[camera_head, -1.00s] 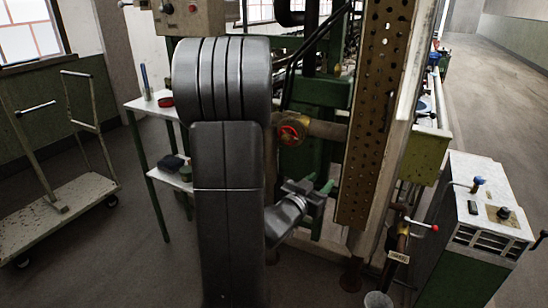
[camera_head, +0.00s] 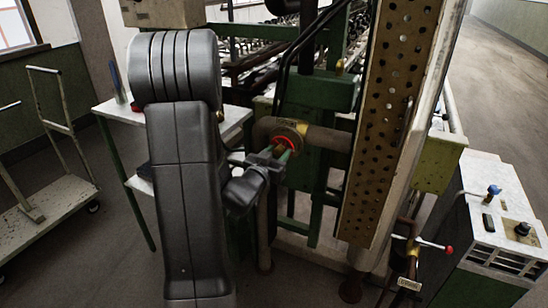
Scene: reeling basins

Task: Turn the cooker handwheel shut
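A red handwheel (camera_head: 286,140) sits on a brass-coloured valve body (camera_head: 293,127) in a brown horizontal pipe, in the middle of the head view. I take it as the cooker handwheel. My gripper (camera_head: 276,157) is right in front of the wheel's lower part and hides some of it. I cannot tell whether the fingers touch the rim or are still apart from it. The fingers are small and overlap the wheel, so their opening is unclear.
A rusty perforated metal post (camera_head: 385,110) stands close to the right of the valve. A lever with a red knob (camera_head: 449,249) and a white-topped cabinet (camera_head: 490,200) are further right. A small white table (camera_head: 225,122) is behind my arm. A cart (camera_head: 45,215) stands at left.

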